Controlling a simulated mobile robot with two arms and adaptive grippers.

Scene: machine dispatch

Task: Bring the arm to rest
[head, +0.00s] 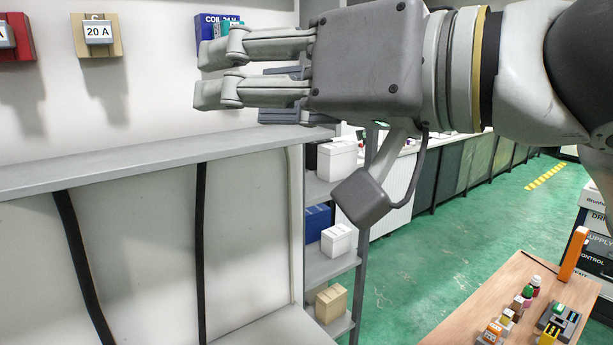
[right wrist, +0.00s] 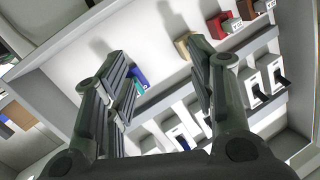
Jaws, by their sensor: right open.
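My right arm (head: 540,70) comes in from the right at the top of the head view. My right gripper (head: 215,71) points left in front of the white panel, its two fingers apart, with no object seen held between them. It also shows open in the right wrist view (right wrist: 155,58). A blue block marked COIL 24 V (head: 207,25) is partly hidden behind the fingers; a blue piece (right wrist: 140,77) shows beside the left finger in the right wrist view. My left gripper is not in view.
A tan block marked 20 A (head: 97,52) and a red block (head: 18,50) are on the panel. A grey ledge (head: 130,162) runs below the gripper. Shelves with white boxes (head: 337,240) stand behind. A wooden table (head: 480,300) with small parts is at lower right.

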